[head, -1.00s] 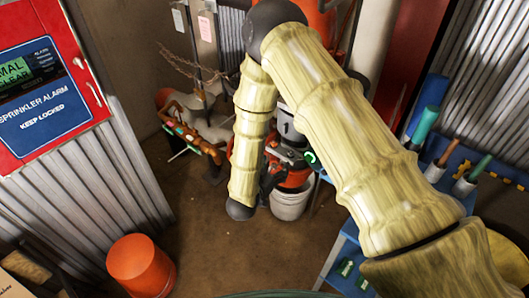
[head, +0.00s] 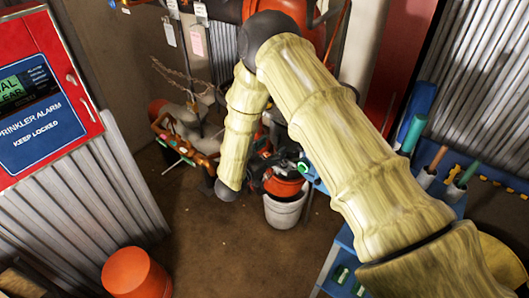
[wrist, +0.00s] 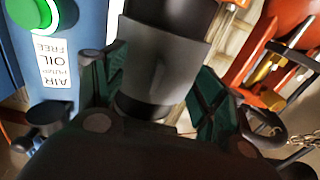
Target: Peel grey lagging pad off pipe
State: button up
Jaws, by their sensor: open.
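In the wrist view, a grey band (wrist: 165,48), which looks like the lagging pad, wraps a dark upright pipe (wrist: 146,109). My gripper (wrist: 160,72) is open, with one dark green finger on each side of the band. The fingers look apart from it, with a narrow gap at the left and a wider one at the right. I cannot tell how deep the band sits between them. In the head view my arm reaches forward and bends down; I cannot make out the gripper, pad or pipe clearly there.
A blue panel with a green button (wrist: 27,14) stands close left of my gripper. Orange-red pipework (wrist: 265,75) is at its right. In the head view, a white bucket (head: 285,211) stands on the floor, an orange bucket (head: 136,273) front left, and a blue shelf (head: 345,245) at right.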

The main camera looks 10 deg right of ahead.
jog(key=shift+p+x, duration=0.3)
jog(key=shift+x, duration=1.15)
jog(key=shift+s, duration=0.1)
jog(key=c, duration=1.5)
jog(key=shift+r, duration=0.1)
grip_shut()
jog(key=shift+s+a, duration=0.15)
jog(key=shift+a, duration=0.1)
jog(key=shift+s+a, duration=0.1)
jog(key=v, duration=0.8)
jog(key=shift+s+a, duration=0.2)
jog(key=shift+a, duration=0.1)
